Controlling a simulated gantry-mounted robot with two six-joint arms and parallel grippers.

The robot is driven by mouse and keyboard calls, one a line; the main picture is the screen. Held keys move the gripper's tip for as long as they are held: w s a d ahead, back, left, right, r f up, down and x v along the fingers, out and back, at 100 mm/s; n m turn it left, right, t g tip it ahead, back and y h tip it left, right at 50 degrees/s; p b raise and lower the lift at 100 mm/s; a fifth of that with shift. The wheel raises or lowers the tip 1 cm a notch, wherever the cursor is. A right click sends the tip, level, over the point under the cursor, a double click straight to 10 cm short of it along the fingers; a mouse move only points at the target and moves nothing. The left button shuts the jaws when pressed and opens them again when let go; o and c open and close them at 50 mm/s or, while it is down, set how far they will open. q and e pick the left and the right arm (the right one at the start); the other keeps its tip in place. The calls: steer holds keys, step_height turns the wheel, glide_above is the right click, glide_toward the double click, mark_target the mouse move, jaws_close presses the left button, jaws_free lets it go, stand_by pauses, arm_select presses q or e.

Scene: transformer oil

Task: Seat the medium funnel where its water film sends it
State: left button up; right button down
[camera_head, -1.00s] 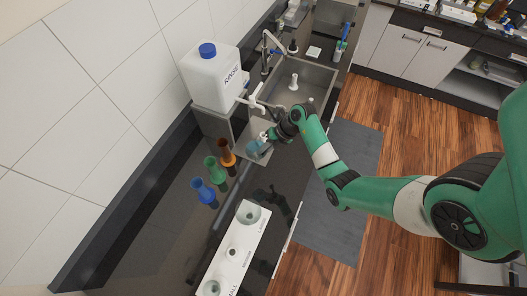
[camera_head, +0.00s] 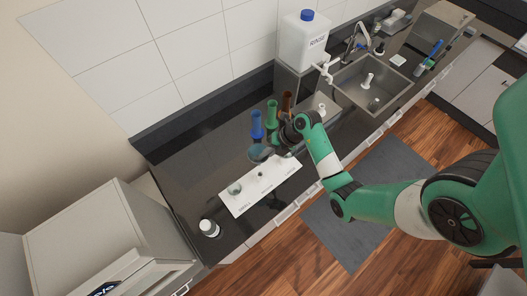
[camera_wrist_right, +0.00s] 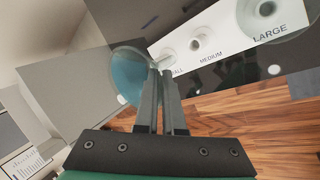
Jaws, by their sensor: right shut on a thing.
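My right gripper (camera_head: 277,156) is shut on a translucent bluish funnel (camera_head: 261,153) and holds it in the air by its side. In the right wrist view, the funnel's round teal mouth (camera_wrist_right: 130,76) shows left of the shut fingers (camera_wrist_right: 160,78); a water film cannot be told clearly. The white rack (camera_head: 262,189) lies just below the gripper in the head view. Its places, marked small, medium and large, show in the right wrist view, with the rack (camera_wrist_right: 222,40) beyond the fingertips. My left gripper is not in view.
Blue (camera_head: 257,126), green (camera_head: 271,114) and brown (camera_head: 287,103) flasks stand in a row behind the rack. A white rinse jug (camera_head: 303,44) stands beside the sink (camera_head: 385,75). A small white bottle (camera_head: 209,228) stands front left.

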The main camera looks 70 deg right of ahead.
steer(key=shift+d+r, duration=0.1)
steer(key=shift+d, duration=0.25)
step_height(320, 180, down, 10)
steer(key=b, duration=0.5)
stand_by(0.6)
